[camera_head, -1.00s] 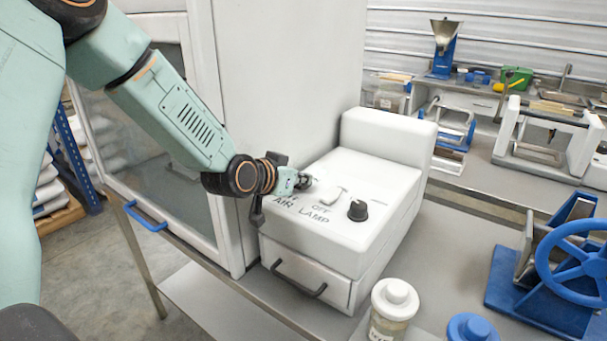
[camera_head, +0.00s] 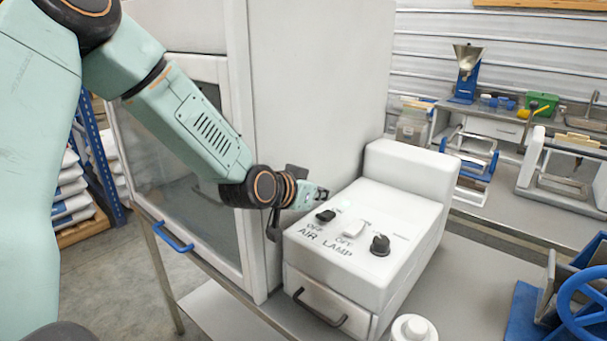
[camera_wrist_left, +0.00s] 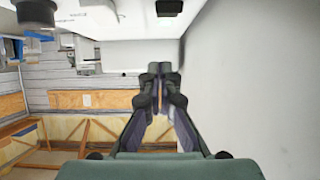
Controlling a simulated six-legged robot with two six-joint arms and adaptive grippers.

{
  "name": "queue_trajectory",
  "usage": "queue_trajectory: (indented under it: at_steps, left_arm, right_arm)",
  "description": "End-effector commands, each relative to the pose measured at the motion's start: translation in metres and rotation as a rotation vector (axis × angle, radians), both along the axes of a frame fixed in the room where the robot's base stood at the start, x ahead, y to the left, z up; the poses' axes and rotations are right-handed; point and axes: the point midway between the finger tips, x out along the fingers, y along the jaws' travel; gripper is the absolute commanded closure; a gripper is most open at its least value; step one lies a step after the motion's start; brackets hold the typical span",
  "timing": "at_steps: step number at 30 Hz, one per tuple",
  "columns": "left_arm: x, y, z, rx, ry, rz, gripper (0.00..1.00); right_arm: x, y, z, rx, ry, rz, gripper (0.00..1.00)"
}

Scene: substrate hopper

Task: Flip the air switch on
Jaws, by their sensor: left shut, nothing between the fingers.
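The white control box (camera_head: 420,215) has a black air switch (camera_head: 326,215) above the printed word AIR, with OFF printed at its near side. A small pale greenish spot shows just beyond the switch. My left gripper (camera_head: 322,193) is shut and empty, a little above and behind the air switch, apart from it. In the left wrist view the closed fingertips (camera_wrist_left: 160,82) point toward the box, and the black switch (camera_wrist_left: 169,7) is at the top edge. Which way the switch is tilted is hard to tell. My right gripper is not in view.
A tall white cabinet (camera_head: 318,90) rises close behind the gripper. A white-lidded jar (camera_head: 413,328) stands in front. A blue handwheel (camera_head: 585,300) is at the right.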

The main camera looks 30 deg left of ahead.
Motion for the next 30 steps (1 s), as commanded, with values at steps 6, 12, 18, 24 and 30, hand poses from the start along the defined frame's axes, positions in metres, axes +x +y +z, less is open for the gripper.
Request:
queue_trajectory:
  at_steps: [6, 12, 18, 24, 30]
  left_arm:
    - [-0.025, 0.003, 0.026, -0.007, -0.001, 0.001, 1.00]
    - [-0.042, 0.005, 0.043, -0.006, 0.000, 0.001, 1.00]
    - [-0.053, 0.007, 0.052, -0.003, 0.000, 0.001, 1.00]
    - [-0.058, 0.007, 0.054, 0.000, 0.001, -0.001, 1.00]
    - [-0.058, 0.007, 0.053, 0.001, 0.001, -0.001, 1.00]
  right_arm:
    - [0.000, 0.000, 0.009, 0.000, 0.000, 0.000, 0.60]
    - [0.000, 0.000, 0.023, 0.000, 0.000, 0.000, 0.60]
    - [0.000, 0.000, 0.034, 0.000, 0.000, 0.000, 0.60]
    - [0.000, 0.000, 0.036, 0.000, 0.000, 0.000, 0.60]
    - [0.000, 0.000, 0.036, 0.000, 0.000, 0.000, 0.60]
